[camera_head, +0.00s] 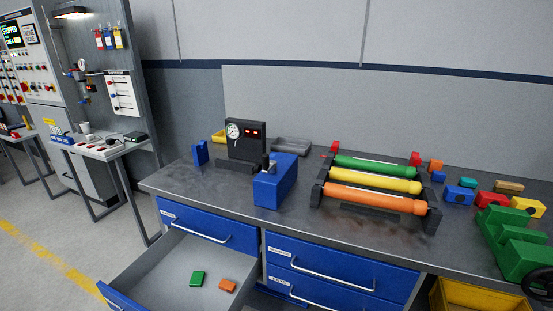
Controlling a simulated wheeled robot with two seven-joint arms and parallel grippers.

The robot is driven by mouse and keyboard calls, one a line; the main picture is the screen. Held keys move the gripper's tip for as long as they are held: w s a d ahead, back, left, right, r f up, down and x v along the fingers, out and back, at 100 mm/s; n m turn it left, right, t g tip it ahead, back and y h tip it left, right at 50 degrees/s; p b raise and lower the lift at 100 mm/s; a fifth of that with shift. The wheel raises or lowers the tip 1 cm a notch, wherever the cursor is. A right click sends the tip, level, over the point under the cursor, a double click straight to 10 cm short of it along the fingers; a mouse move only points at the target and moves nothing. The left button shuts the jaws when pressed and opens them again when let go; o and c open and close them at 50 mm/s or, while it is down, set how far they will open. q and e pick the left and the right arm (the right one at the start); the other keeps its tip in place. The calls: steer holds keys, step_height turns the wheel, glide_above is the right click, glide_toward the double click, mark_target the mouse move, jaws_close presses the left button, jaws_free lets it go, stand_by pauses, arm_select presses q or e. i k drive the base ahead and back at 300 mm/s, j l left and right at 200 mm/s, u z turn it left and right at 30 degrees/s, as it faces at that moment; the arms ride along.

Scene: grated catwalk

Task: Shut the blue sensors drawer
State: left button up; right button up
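A blue-fronted drawer (160,275) at the lower left of the bench is pulled far out, showing its grey inside. Its blue front is at the bottom left, cut off by the picture edge. A green block (197,278) and an orange block (227,286) lie in it. Above it, another blue drawer (190,222) is shut. To the right, blue drawers (345,268) are shut, with white labels too small to read. I cannot tell by label which drawer is the sensors one. Neither of my grippers is in view.
On the grey benchtop (180,182) stand a blue box (272,188), a gauge unit (245,142) and a rack with green, yellow and orange rollers (375,202). A yellow crate (465,298) is at the lower right. The floor (50,270) left of the open drawer is clear.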

mark_target(159, 279)
steer(key=i+j+u, duration=0.1)
steer(key=u, duration=1.3)
